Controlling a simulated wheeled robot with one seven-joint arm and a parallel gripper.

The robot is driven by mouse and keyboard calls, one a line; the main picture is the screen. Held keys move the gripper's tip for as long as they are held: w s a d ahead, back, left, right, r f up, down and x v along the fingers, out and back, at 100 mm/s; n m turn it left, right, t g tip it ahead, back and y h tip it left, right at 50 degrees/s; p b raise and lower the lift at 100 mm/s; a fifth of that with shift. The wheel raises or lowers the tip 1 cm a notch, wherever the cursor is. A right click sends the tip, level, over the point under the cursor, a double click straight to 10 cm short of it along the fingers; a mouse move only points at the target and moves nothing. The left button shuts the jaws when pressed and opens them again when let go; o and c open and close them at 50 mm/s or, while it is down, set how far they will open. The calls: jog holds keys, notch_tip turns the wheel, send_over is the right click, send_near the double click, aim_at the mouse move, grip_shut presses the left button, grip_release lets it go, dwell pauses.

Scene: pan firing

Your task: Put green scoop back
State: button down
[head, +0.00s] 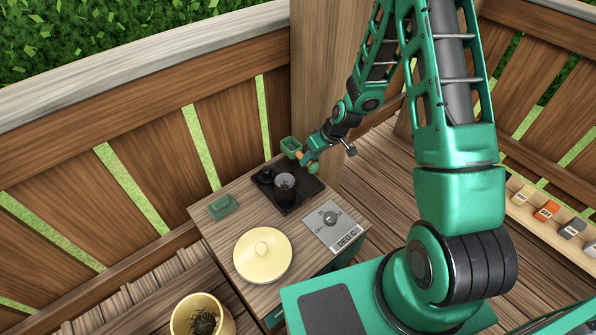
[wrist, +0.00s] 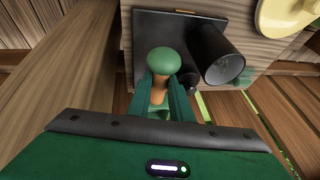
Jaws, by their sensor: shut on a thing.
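The green scoop (head: 291,146) is held up near the back corner of the black tray (head: 300,200), its square green bowl to the left of my gripper (head: 306,158). My gripper is shut on its orange-brown handle. In the wrist view the scoop's rounded green end (wrist: 165,61) stands out between the fingertips of my gripper (wrist: 165,86), with its bowl hidden. A small green block-like piece (head: 222,207), perhaps a rest, lies on the wooden table at the left.
A dark cup (head: 285,187) stands on the tray, also seen in the wrist view (wrist: 220,60). A cream round lid (head: 262,256) and a dial panel (head: 330,220) sit nearer. A yellow pot (head: 222,326) is below. Wooden railing closes the back and left.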

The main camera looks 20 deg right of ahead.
jog(key=shift+f, duration=4.2)
jog(key=shift+f, duration=0.15)
jog(key=c, duration=1.6)
grip_release()
jog(key=v, duration=1)
jog(key=shift+s+d+r, duration=0.2)
jog(key=shift+s+r, duration=0.05)
jog(key=shift+r, duration=0.1)
